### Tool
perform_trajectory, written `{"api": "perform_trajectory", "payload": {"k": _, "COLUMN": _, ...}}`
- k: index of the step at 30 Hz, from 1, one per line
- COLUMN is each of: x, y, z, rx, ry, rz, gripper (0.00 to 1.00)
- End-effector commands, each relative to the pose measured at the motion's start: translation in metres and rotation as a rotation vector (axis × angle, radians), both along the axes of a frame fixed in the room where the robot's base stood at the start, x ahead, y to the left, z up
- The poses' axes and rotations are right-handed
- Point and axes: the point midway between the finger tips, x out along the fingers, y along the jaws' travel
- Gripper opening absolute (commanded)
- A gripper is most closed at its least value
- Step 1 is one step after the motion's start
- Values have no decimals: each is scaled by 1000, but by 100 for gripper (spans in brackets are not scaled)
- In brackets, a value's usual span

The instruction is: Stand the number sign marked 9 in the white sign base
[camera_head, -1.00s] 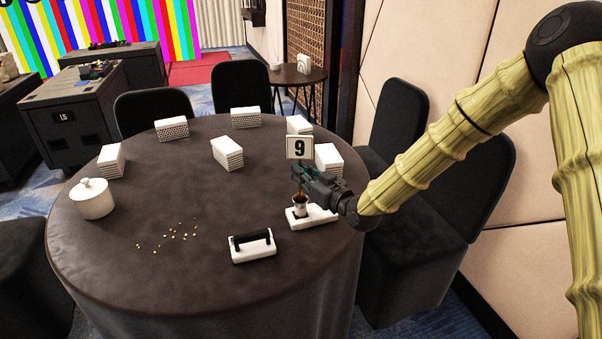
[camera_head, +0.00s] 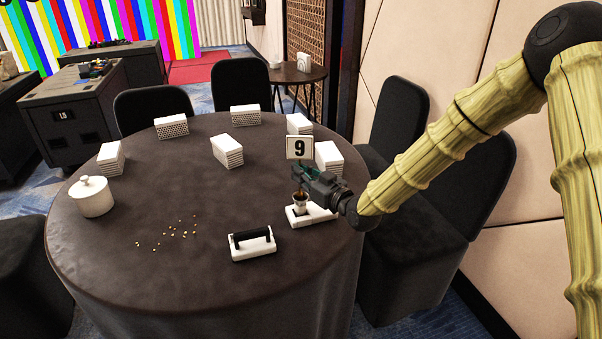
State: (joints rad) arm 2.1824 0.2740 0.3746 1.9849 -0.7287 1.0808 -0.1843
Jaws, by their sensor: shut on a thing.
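My gripper (camera_head: 303,177) reaches in from the right and is shut on the sign's stem below the plate. The stem's lower end is at or just above a small cup-like holder (camera_head: 300,200) on a white base (camera_head: 318,217) near the table's right edge. I cannot tell whether the stem is inside the holder. A second white base with a black handle-like part (camera_head: 252,244) lies to the left and nearer.
The round dark table (camera_head: 150,260) carries several white stacked blocks (camera_head: 227,152), a lidded white pot (camera_head: 92,197) and scattered small yellowish bits (camera_head: 178,234). Black chairs (camera_head: 435,180) stand close on the right. The table's middle is clear.

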Motion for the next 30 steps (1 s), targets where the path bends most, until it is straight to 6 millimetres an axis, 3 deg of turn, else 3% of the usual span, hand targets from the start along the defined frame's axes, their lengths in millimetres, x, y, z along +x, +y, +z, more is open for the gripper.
{"api": "perform_trajectory", "payload": {"k": 30, "x": 0, "y": 0, "z": -24, "rx": 0, "ry": 0, "rz": 0, "gripper": 0}}
